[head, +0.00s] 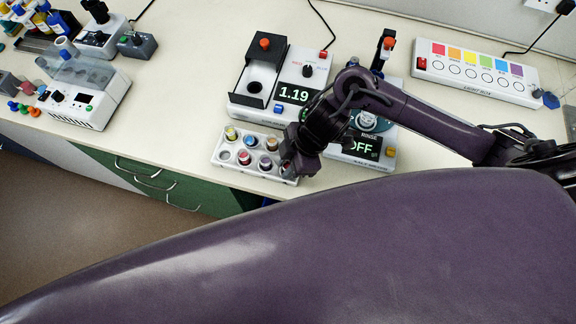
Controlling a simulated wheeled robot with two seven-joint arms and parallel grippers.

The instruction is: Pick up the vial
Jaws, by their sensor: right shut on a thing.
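A white vial rack (222,164) stands near the front edge of the bench. It holds several vials with coloured caps, among them a yellow-green one (231,133), a purple one (265,163) and a dark red one (244,158). My right gripper (288,169) points down at the right end of the rack and is shut on a vial there. The gripper hides most of that vial, and I cannot tell whether it has left its hole. My left gripper is out of view.
Behind the rack stand a device reading 1.19 (294,93) and a rinse device reading OFF (362,147), partly behind my right arm. A light box (480,75) lies at the back right. A white machine (85,92) stands left, with clear bench between.

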